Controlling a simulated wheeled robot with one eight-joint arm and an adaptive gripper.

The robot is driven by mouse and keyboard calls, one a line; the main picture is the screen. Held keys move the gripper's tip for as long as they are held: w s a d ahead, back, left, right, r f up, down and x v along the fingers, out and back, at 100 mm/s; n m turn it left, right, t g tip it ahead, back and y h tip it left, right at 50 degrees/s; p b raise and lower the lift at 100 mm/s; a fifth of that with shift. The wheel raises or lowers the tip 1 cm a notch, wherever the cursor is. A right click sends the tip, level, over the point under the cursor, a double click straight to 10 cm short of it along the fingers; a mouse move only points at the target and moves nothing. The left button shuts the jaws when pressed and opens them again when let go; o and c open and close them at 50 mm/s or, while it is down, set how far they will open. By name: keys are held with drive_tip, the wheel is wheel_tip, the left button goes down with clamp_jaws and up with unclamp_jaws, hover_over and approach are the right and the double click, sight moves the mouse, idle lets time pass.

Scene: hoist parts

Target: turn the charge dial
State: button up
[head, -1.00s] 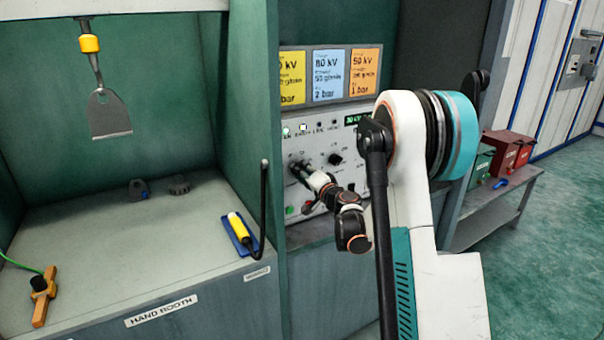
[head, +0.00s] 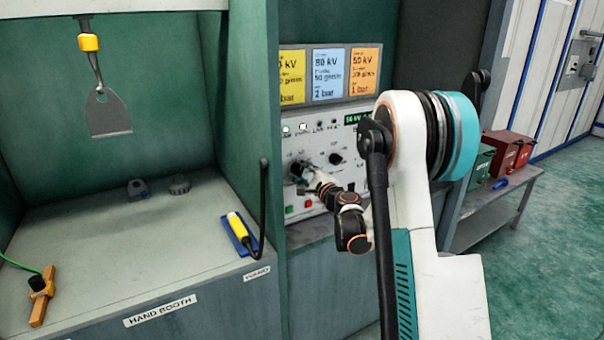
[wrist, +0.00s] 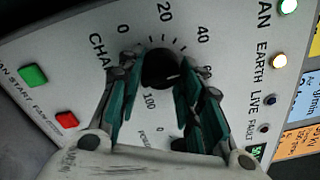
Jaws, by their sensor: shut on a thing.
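The charge dial (wrist: 160,66) is a round black knob on the grey control panel (wrist: 75,85). A printed scale with 0, 20, 40 and 100 runs around it. My gripper (wrist: 158,80) is shut on the dial, with one teal-and-grey finger on each side. The small display (head: 357,119) shows a green reading that looks like 50 kV. The dial's pointer is hard to make out.
A second black knob (head: 336,158) sits right of my gripper. A green button (wrist: 34,75) and a red button (wrist: 66,120) are nearby. The green booth wall (head: 245,110) stands close on the left. Yellow, blue and orange setting cards (head: 328,75) hang above the panel.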

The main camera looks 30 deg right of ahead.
drive_tip(key=m, duration=0.7)
drive_tip(key=shift+a+f, duration=0.1)
drive_tip(key=m, duration=0.3)
drive_tip(key=shift+m, duration=0.4)
drive_tip(key=shift+a+m, duration=0.1)
drive_tip(key=shift+m, duration=1.7)
drive_tip(key=o, duration=1)
drive_tip(key=shift+o, duration=0.2)
drive_tip(key=s, duration=1.2)
drive_tip(key=shift+d, duration=0.2)
